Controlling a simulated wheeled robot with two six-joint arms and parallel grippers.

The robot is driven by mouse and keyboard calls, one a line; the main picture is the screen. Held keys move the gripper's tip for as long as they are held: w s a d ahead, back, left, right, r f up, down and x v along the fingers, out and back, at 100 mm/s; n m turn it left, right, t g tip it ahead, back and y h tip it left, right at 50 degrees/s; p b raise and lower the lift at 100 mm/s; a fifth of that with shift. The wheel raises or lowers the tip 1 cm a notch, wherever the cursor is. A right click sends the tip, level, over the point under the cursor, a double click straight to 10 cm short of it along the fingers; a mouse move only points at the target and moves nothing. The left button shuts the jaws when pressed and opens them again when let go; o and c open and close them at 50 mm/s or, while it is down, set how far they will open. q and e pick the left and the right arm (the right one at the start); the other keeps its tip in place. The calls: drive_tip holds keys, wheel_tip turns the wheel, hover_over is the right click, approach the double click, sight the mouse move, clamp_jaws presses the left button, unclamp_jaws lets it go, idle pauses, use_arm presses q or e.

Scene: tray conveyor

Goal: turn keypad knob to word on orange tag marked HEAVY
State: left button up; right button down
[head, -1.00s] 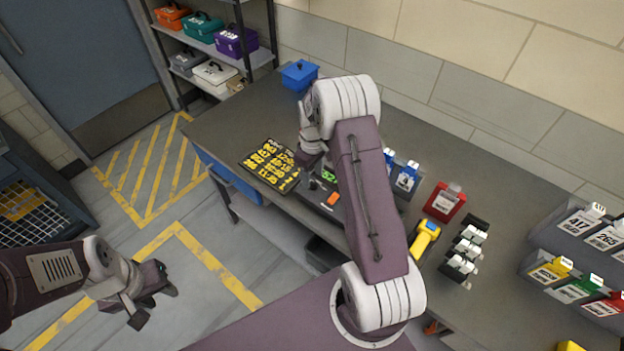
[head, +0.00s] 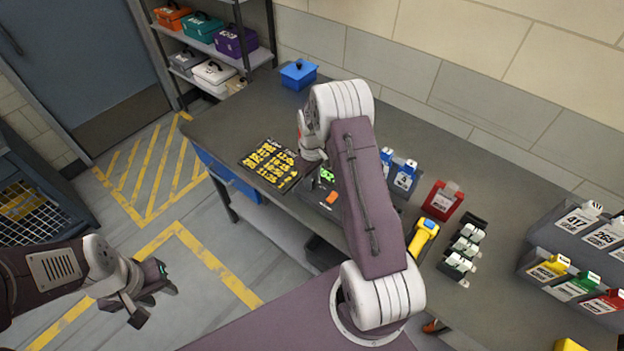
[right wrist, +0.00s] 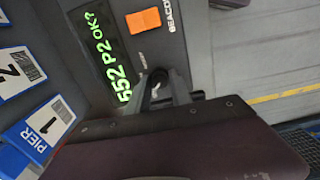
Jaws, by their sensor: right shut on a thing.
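The dark keypad unit (head: 322,190) sits on the bench's front edge, with a green-lit display (head: 326,174) and an orange patch (head: 331,197). In the right wrist view the display (right wrist: 112,58) reads "552 P2 OK?", and the orange patch (right wrist: 143,20) sits beside partly cut-off lettering. My right gripper (right wrist: 160,88) is shut on a small dark knob (right wrist: 157,79) next to the display; its fingers hide most of it. The knob's words cannot be read. No tag reading HEAVY is legible. My left gripper (head: 150,297) is open and empty above the floor.
A black board with yellow labels (head: 268,165) lies left of the keypad. Blue PIER holders (head: 404,178), a red box (head: 442,200), a yellow scanner (head: 423,238) and white-tagged racks stand to the right. A blue box (head: 298,74) stands at the back.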

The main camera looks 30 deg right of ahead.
drive_tip(key=m, duration=0.4)
drive_tip(key=shift+m+p, duration=0.3)
drive_tip(key=m, duration=0.9)
drive_tip(key=shift+p, duration=0.4)
drive_tip(key=shift+m, duration=2.2)
drive_tip(key=c, duration=1.2)
unclamp_jaws()
drive_tip(key=shift+o, duration=0.2)
wheel_tip(320, 180, up, 9)
drive_tip(key=shift+b, duration=0.45)
